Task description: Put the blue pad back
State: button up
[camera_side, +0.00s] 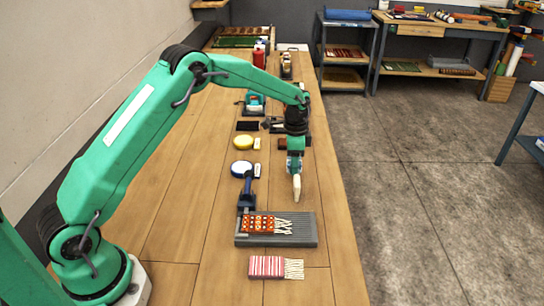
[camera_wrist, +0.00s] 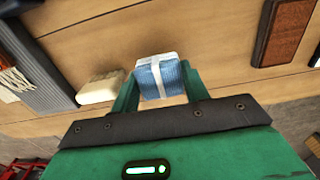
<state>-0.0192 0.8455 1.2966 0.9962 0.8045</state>
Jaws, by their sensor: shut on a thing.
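The blue pad (camera_wrist: 160,77) is a small ribbed blue block with white stripes crossing on its face. In the wrist view it sits between the two green fingers of my gripper (camera_wrist: 158,84), which is shut on it. In the side view my gripper (camera_side: 294,163) points down over the right part of the bench, and the pad is mostly hidden by the fingers. I cannot tell how far the pad is above the bench. A round blue-and-white disc (camera_side: 241,169) lies apart, to the left of my gripper.
A cream block (camera_wrist: 100,89) lies close beside my left finger; it also shows in the side view (camera_side: 297,188). A grey ribbed tray (camera_side: 306,230) holds an orange-patterned cloth. A brown block (camera_wrist: 284,32) is at right in the wrist view. A yellow disc (camera_side: 243,142) lies farther back.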

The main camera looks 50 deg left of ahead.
jog(key=shift+f, duration=1.35)
jog(key=shift+f, duration=0.1)
jog(key=o, duration=0.9)
notch_tip(320, 180, up, 11)
jog(key=shift+r, duration=0.65)
